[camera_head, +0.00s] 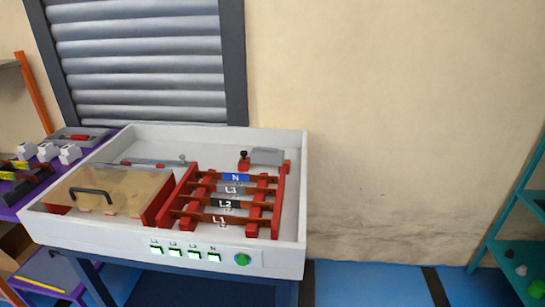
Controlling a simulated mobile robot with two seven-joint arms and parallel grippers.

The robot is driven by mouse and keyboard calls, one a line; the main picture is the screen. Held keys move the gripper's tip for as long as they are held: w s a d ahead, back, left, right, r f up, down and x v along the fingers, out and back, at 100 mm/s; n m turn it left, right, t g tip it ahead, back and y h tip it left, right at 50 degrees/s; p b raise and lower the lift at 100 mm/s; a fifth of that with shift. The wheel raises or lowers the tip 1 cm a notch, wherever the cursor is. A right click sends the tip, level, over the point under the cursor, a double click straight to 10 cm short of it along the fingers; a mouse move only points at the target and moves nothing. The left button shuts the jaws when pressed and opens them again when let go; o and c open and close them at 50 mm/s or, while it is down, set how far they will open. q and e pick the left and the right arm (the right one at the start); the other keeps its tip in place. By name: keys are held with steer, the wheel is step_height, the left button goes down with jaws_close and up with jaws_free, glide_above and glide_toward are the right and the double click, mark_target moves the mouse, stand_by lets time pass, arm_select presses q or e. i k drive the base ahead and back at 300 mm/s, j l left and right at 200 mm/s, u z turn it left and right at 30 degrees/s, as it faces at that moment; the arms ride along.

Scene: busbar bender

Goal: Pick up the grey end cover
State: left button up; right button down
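A small grey block-like piece (267,156) sits at the back right inside the white open box (302,200), beside a small dark and red part. It may be the grey end cover, but I cannot tell for sure. Another grey flat piece with a red part on it (77,136) lies on the purple surface at the far left. Neither of my grippers is in view.
The box holds red supports with copper bars labelled N, L3, L2 and L1 (219,218), and a clear cover with a black handle (92,191). A green button (242,259) is on its front. A teal shelf (500,240) stands at right; the floor between is clear.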

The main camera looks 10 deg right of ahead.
mark_target(259, 155)
steer(key=l+u, duration=0.2)
steer(key=l, duration=0.55)
steer(key=k+l+u, duration=0.1)
steer(key=l+u, duration=0.15)
steer(key=l, duration=0.5)
steer(key=i+l+u, duration=0.15)
steer(key=l, duration=0.25)
steer(key=l+u, duration=0.1)
steer(key=l, duration=0.3)
steer(key=i+l+u, duration=0.1)
steer(key=l, duration=0.25)
steer(key=i+l+u, duration=0.1)
steer(key=i+l, duration=0.15)
steer(key=i+l+u, duration=0.1)
steer(key=l, duration=0.4)
steer(key=i+l+u, duration=0.15)
steer(key=l, duration=0.2)
